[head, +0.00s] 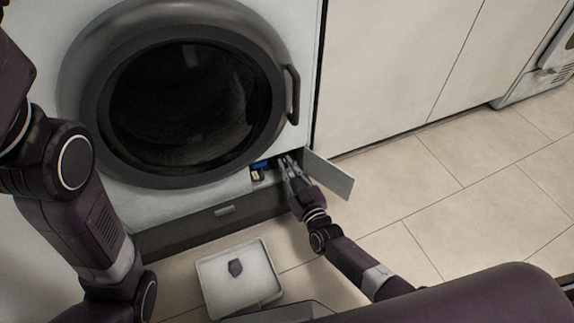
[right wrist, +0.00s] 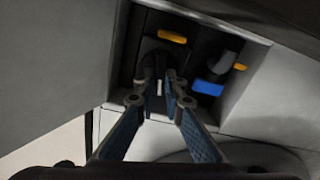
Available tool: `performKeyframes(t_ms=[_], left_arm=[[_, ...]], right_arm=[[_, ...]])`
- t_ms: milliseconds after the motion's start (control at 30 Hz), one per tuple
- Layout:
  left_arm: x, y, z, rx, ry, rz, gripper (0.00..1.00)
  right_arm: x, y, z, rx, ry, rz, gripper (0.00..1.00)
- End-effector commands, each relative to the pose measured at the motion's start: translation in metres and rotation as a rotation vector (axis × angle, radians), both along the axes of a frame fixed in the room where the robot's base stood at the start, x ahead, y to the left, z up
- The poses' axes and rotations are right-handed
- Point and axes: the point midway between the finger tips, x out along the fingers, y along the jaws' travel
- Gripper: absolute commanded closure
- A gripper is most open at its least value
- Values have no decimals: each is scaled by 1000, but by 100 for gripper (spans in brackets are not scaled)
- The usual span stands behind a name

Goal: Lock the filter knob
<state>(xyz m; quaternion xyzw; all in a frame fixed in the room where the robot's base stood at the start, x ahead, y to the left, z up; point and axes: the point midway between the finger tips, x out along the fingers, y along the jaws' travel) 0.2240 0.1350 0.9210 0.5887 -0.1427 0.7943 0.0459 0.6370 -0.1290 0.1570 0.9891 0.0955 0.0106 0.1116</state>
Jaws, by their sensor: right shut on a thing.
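The filter compartment is open at the lower right front of the washing machine, and its light flap (head: 330,174) stands swung out to the right. My right gripper (head: 287,162) reaches into the opening. In the right wrist view, its two blue-padded fingers (right wrist: 171,82) are closed on the dark filter knob (right wrist: 150,52), partly hidden behind the fingertips. An orange mark (right wrist: 172,37) shows just above the knob. A blue part (right wrist: 208,88) and another orange mark (right wrist: 240,67) sit to the right. My left gripper is out of view; only its arm shows at the left.
The round door (head: 180,95) is above the compartment. Floor to the right is clear.

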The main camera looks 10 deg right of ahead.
Motion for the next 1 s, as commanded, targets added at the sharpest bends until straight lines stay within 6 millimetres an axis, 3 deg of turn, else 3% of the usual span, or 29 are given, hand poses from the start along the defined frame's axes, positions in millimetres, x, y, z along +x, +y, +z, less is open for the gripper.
performKeyframes(t_ms=[167, 500, 833, 867, 1000], left_arm=[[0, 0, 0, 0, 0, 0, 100], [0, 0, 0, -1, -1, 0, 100], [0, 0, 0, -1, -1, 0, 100], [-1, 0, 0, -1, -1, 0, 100], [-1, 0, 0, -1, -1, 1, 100]], right_arm=[[0, 0, 0, 19, 4, 0, 100], [0, 0, 0, 218, 43, 1, 100], [0, -1, 0, 238, 47, 1, 100], [0, -1, 0, 238, 47, 1, 90], [0, -1, 0, 237, 47, 1, 74]])
